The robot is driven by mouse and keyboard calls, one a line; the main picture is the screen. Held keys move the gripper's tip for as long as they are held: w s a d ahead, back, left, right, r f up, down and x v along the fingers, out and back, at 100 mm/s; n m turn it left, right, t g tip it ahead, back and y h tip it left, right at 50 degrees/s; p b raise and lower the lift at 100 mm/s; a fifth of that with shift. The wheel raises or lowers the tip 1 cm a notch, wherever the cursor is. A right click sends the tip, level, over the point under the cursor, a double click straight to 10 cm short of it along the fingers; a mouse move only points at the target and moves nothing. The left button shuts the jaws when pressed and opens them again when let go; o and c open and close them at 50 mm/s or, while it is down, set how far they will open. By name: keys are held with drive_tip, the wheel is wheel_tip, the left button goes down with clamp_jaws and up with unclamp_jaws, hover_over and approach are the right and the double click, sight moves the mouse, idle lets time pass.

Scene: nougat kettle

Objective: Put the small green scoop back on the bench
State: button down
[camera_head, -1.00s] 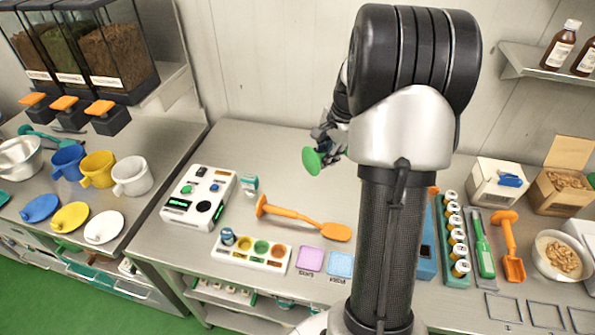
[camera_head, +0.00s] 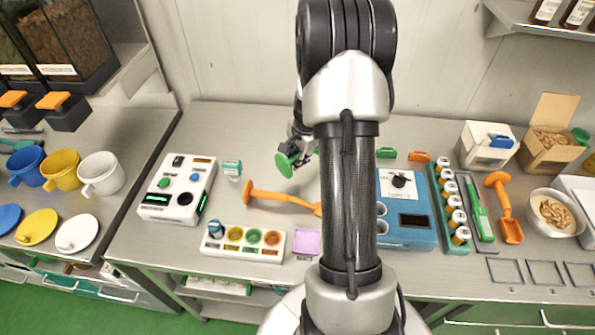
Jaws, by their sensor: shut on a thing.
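The small green scoop (camera_head: 284,166) shows as a round green piece at my gripper (camera_head: 296,156), left of my arm. My gripper is shut on it and holds it over the back part of the steel bench (camera_head: 255,130). The fingers are small and partly hidden by my wrist. I cannot tell how high the scoop is above the bench.
Bench at the back left is clear.

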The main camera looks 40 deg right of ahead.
drive_tip(key=shift+s+b+x, duration=0.2)
drive_tip(key=shift+x, duration=0.6)
drive_tip(key=shift+s+b+x, duration=0.15)
drive_tip(key=shift+b+x, duration=0.05)
drive_tip(key=shift+x, duration=0.6)
drive_tip(key=shift+s+b+x, duration=0.2)
drive_tip(key=shift+x, duration=0.6)
drive_tip(key=shift+a+f, duration=0.15)
drive_tip(key=c, duration=1.5)
unclamp_jaws()
drive_tip(key=shift+o, duration=0.2)
drive_tip(key=p+v, duration=0.3)
drive_tip(key=v, duration=0.9)
drive_tip(key=a+r+n, duration=0.4)
drive_tip(key=a+r, duration=0.4)
drive_tip(key=a, duration=0.1)
drive_tip(key=s+a+r+n, duration=0.3)
drive_tip(key=a+r+n, duration=0.35)
drive_tip(key=a, duration=0.35)
drive_tip(key=s+a+r+n+t, duration=0.2)
drive_tip(key=s+a+r+n, duration=0.2)
drive_tip(key=s+a+n, duration=0.5)
drive_tip(key=s+a, duration=0.3)
drive_tip(key=s, duration=0.2)
drive_tip(key=shift+s+a, duration=0.2)
